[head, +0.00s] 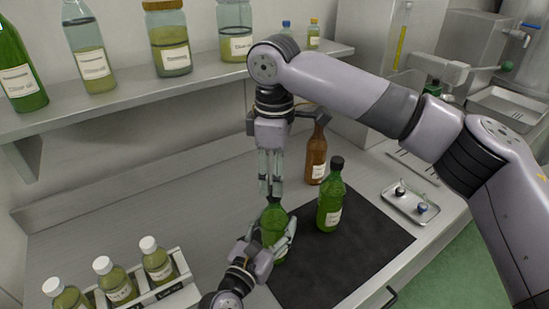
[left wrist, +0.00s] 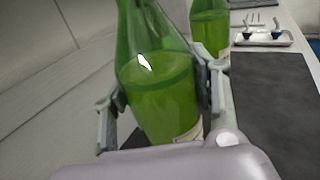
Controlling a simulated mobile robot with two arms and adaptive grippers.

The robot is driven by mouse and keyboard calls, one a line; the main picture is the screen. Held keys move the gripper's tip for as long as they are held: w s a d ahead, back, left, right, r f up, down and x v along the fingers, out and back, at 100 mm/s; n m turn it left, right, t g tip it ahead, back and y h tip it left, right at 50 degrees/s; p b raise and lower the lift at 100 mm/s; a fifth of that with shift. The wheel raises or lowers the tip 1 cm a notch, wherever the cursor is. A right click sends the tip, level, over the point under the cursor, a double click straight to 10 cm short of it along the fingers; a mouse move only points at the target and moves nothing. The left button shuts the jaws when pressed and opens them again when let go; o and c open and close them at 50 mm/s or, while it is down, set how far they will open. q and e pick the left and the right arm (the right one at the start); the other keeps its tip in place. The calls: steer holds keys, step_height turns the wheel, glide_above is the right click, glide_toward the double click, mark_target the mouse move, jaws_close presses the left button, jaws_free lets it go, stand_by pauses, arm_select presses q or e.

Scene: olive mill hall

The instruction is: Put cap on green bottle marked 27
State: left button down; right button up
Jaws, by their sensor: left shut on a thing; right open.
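A green bottle (head: 273,222) stands upright at the left edge of the dark mat (head: 375,250). My left gripper (head: 279,238), coming from below, is shut around its body. In the left wrist view the same bottle (left wrist: 160,100), partly filled with green liquid, sits between the fingers. My right gripper (head: 270,188) points straight down just above the bottle's mouth, open. The bottle's top is dark and small; I cannot tell whether a cap is on it. A second green bottle (head: 330,203) with a black cap stands to the right. No number 27 is legible.
A brown bottle (head: 316,158) stands behind the mat. A small metal tray (head: 427,215) with two small dark-tipped items lies at right. A rack (head: 185,284) of white-capped bottles is at front left. A shelf (head: 125,97) with bottles runs behind. The mat's front is clear.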

steer(key=shift+f, duration=1.8)
steer(key=shift+c, duration=0.3)
jaws_close()
steer(key=shift+o, duration=1)
jaws_free()
step_height(320, 180, up, 12)
